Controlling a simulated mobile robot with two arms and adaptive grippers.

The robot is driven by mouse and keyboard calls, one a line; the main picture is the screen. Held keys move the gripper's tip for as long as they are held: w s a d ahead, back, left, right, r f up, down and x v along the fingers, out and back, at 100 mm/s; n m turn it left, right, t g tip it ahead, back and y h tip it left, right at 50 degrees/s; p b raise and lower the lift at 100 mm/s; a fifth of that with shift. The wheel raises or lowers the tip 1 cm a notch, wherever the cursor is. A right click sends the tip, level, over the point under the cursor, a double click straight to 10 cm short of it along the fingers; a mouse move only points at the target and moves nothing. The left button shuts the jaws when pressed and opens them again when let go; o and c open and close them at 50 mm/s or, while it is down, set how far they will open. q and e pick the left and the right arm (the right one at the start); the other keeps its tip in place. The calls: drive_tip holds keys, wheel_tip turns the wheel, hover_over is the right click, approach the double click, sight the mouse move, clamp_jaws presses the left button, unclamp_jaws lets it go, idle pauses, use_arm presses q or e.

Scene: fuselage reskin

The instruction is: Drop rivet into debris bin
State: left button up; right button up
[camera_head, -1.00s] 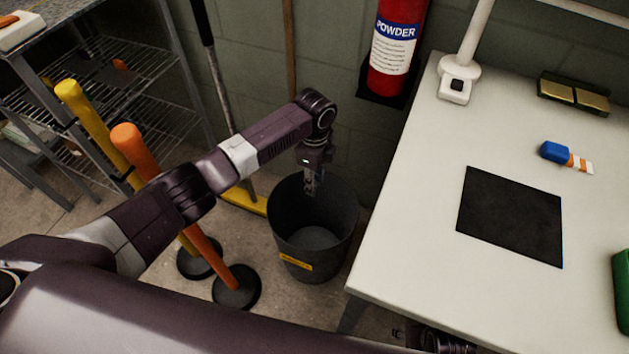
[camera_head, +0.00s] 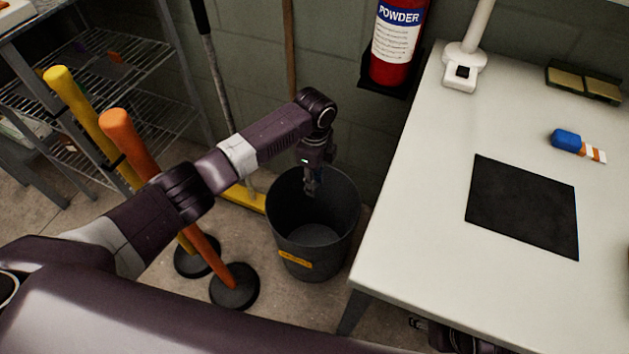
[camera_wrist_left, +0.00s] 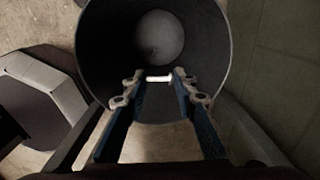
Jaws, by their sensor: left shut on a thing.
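The debris bin (camera_head: 313,255) is a dark grey round bucket with a small orange label, standing on the floor left of the table. Its open mouth also shows in the left wrist view (camera_wrist_left: 95,45). My left gripper (camera_head: 311,188) points down at the bin's mouth, by its back rim. In the left wrist view the fingers (camera_wrist_left: 158,80) are shut on a small pale rivet (camera_wrist_left: 158,78), held crosswise between the tips over the bin's opening. The rivet is too small to make out in the head view.
A white table (camera_head: 410,255) with a black mat (camera_head: 524,205) stands right of the bin. Yellow (camera_head: 85,105) and orange (camera_head: 130,135) posts stand to its left. A broom with a yellow head (camera_head: 243,197) and a fire extinguisher (camera_head: 395,45) are behind.

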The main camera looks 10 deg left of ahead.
use_arm(q)
drive_tip(key=o, duration=0.8)
drive_tip(key=shift+c, duration=0.2)
wheel_tip(320, 180, up, 12)
idle(0.6)
